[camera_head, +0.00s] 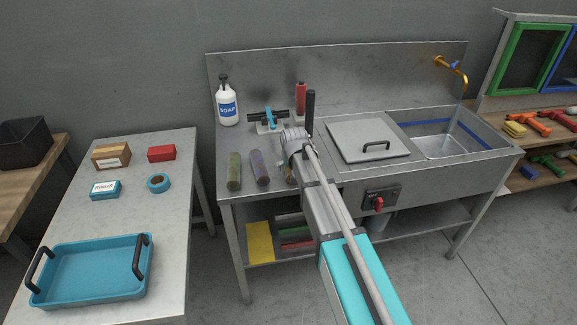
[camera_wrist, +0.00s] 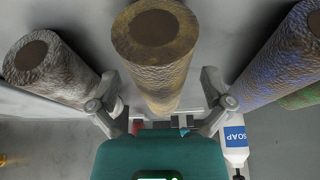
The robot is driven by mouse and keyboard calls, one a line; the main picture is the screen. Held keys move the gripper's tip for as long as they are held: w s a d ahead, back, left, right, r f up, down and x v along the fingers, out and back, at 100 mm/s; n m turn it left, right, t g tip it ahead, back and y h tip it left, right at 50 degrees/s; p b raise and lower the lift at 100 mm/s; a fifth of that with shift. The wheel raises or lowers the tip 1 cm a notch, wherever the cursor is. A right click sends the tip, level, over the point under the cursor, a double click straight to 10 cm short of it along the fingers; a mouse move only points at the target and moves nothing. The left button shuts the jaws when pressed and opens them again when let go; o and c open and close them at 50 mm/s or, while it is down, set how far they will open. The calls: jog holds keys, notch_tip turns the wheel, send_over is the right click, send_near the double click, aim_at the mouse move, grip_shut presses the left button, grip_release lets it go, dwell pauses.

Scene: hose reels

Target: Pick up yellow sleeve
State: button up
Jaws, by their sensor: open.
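The yellow sleeve (camera_wrist: 152,75) is a rough yellow-brown cylinder with a dark round end, in the middle of the wrist view. My gripper (camera_wrist: 160,88) is open, with one finger to each side of the sleeve's lower part in that picture. Gaps show between the fingers and the sleeve, and it is not held. In the head view only a sliver of the yellow sleeve (camera_head: 290,174) shows beside my arm, at the steel counter's front. The gripper's fingers are hidden there.
A grey sleeve (camera_wrist: 52,68) and a blue-purple sleeve (camera_wrist: 283,58) flank it closely. A green sleeve (camera_head: 234,171) lies farther left on the counter. Behind stand a soap bottle (camera_head: 227,106), a blue-and-black fixture (camera_head: 268,119) and a red bottle (camera_head: 301,99). The lidded sink (camera_head: 368,141) is right.

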jog(key=shift+c, duration=0.3)
jog(key=c, duration=1.1)
jog(key=shift+r, duration=0.1)
notch_tip(320, 180, up, 3)
jog(key=p, duration=0.3)
jog(key=shift+s+d+r+p, duration=0.8)
jog(key=shift+d+r+p, duration=0.85)
jog(key=shift+d, duration=0.55)
jog(key=shift+s+d+r+p, duration=0.8)
jog(key=shift+d+r+p, duration=0.85)
jog(key=shift+d, duration=0.55)
jog(key=shift+s+d+r+p, duration=0.8)
jog(key=shift+d+r+p, duration=0.85)
jog(key=shift+d, duration=0.55)
jog(key=shift+f, duration=0.1)
